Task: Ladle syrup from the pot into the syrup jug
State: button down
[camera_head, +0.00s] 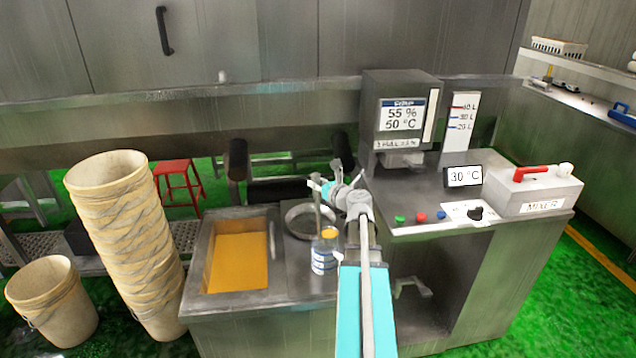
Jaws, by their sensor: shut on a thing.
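My gripper (318,186) is shut on the thin grey upright handle of a ladle (317,212). The handle runs down towards the mouth of a small clear jug (324,262) with blue-and-white markings, on the steel counter. Orange shows at the jug's top; I cannot tell whether it is in the jug or in the ladle's bowl, which I cannot make out. A round metal pot (296,228) is just behind and left of the jug, partly hidden by the ladle and arm. A rectangular basin (203,262) of orange liquid is to the left.
A control console with a display (402,117) and a mixer box (532,192) stands to the right. A tall stack of buckets (130,240) and a single bucket (52,305) stand at the left. A red stool (178,170) is behind.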

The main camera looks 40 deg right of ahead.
jog(key=shift+w+f+g+p, duration=1.7)
jog(key=shift+w+g+p, duration=1.65)
jog(key=shift+w, duration=2.8)
jog(key=w+d+f+g+y+b, duration=0.1)
jog(key=w+f+g+b, duration=0.5)
jog(key=f, duration=0.6)
jog(key=shift+w+d+g, duration=0.25)
jog(key=shift+w+g, duration=0.4)
jog(key=shift+w, duration=0.4)
jog(key=shift+f, duration=0.1)
